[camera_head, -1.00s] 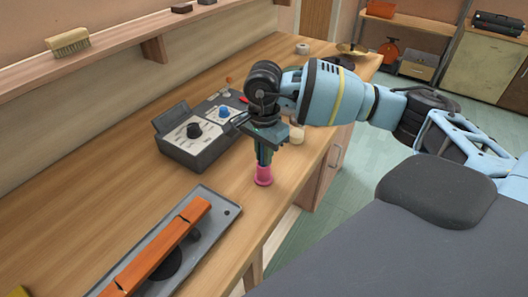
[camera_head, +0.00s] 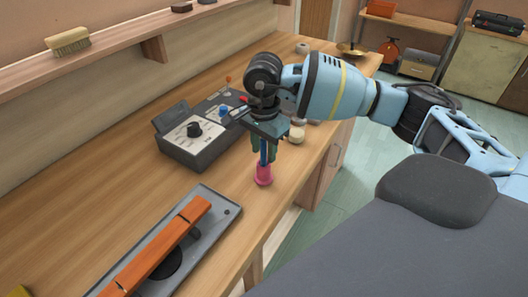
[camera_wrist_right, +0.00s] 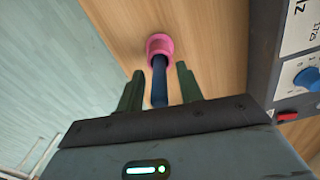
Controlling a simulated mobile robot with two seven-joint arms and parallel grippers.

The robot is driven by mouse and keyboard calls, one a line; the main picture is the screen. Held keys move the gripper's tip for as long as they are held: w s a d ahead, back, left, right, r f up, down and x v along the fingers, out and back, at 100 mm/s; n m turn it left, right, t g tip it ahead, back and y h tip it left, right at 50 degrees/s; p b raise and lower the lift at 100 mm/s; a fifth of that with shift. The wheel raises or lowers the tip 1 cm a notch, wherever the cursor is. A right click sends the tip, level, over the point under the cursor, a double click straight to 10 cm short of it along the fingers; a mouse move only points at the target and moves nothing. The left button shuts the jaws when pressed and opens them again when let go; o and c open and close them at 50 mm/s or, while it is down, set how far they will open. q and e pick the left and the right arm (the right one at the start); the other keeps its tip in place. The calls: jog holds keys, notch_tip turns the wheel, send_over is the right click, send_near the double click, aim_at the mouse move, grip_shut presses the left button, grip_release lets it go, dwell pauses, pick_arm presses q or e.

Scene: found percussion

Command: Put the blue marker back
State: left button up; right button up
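The blue marker (camera_wrist_right: 159,82) stands in a small pink cup (camera_head: 264,175) near the front edge of the wooden workbench. Its lower end is inside the cup, which also shows in the right wrist view (camera_wrist_right: 160,46). My right gripper (camera_head: 266,155) is above the cup, pointing down. Its two green fingers are open, one on each side of the marker, with a visible gap to it in the right wrist view (camera_wrist_right: 159,84). My left gripper is not in view.
A grey device with knobs (camera_head: 198,138) stands on the bench behind and left of the cup. A grey tray (camera_head: 225,212) with an orange bar (camera_head: 165,245) lies nearer. A small pale round jar (camera_head: 297,134) stands just beyond the gripper. The bench left of the cup is clear.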

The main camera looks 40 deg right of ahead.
notch_tip(320, 180, up, 11)
jog(key=shift+f, duration=0.2)
dwell(0.6)
